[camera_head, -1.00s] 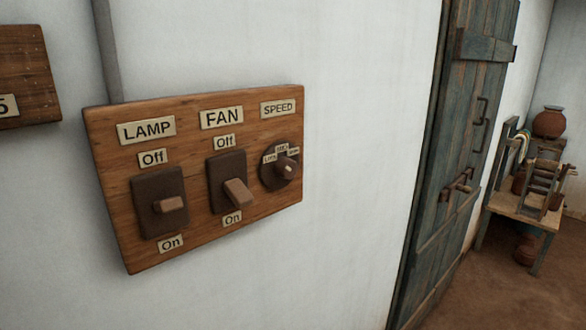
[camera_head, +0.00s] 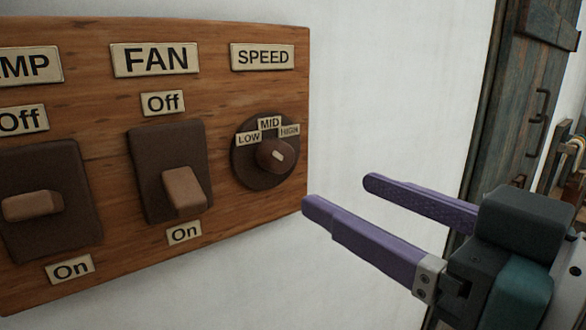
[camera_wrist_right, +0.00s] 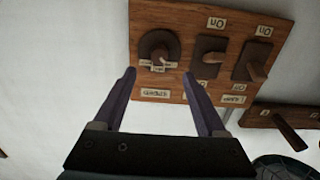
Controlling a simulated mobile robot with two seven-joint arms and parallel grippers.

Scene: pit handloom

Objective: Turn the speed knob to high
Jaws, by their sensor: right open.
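The speed knob (camera_head: 275,155) is a round brown knob on a dark disc, under the SPEED label (camera_head: 263,56). Small LOW, MID and HIGH plates (camera_head: 290,131) sit around its top. A pale mark shows on its face, but I cannot tell which plate it points to. My right gripper (camera_head: 339,192), with purple fingers, is open and empty, to the right of and a little below the knob, apart from it. In the right wrist view, the knob (camera_wrist_right: 158,52) appears beyond and roughly between the open fingertips (camera_wrist_right: 159,75). My left gripper is not in view.
The wooden switch board (camera_head: 105,105) is fixed to a white wall (camera_head: 400,80). The fan switch (camera_head: 183,190) is left of the knob, tilted down toward On. The lamp switch (camera_head: 33,205) is further left. A weathered door (camera_head: 530,110) stands at the right.

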